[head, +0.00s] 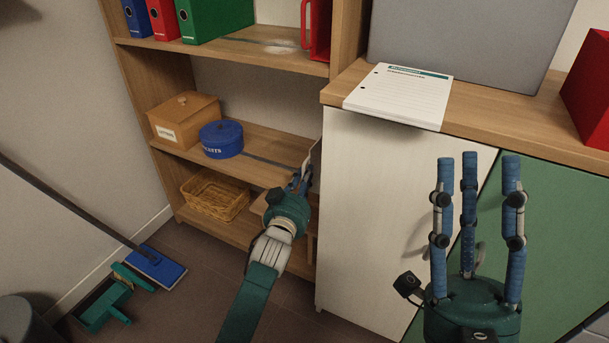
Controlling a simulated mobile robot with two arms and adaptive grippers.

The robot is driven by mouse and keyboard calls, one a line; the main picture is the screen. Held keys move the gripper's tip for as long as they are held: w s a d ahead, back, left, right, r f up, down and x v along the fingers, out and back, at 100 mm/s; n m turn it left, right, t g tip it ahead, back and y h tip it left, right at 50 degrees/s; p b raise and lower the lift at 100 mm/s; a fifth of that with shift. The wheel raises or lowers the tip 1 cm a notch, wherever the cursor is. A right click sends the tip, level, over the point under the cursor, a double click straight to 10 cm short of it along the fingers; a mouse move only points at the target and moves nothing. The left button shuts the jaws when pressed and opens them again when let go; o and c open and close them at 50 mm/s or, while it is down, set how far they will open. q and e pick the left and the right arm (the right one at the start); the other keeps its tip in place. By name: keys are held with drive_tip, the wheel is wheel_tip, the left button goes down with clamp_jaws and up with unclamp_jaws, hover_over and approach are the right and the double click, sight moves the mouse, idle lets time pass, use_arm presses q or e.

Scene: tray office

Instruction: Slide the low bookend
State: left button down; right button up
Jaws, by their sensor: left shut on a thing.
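The low bookend (316,154) shows as a thin, pale upright plate at the right end of the middle shelf, beside the cabinet's side. Most of it is hidden by my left gripper and the cabinet. My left gripper (301,180) reaches into the shelf unit and is shut on the bookend, its fingers close together at the plate. My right gripper (474,172) is raised in front of the cabinet with its three blue fingers apart, empty and far from the bookend.
The middle shelf (262,177) also holds a wooden box (184,119) and a round blue tin (221,139), with free room right of the tin. Binders (214,18) and a red bookend (318,35) stand above. A wicker basket (214,195) sits below. A paper pad (401,95) overhangs the cabinet top.

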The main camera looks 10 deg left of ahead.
use_arm(q)
drive_tip(key=shift+d+f, duration=0.1)
drive_tip(key=shift+d, duration=0.15)
drive_tip(key=c, duration=1.8)
unclamp_jaws()
drive_tip(key=shift+s, duration=0.1)
drive_tip(key=shift+c, duration=0.2)
drive_tip(key=shift+s, duration=0.1)
drive_tip(key=s+a, duration=0.1)
drive_tip(key=s, duration=1)
drive_tip(key=shift+s+a, duration=0.35)
drive_tip(key=shift+a, duration=0.05)
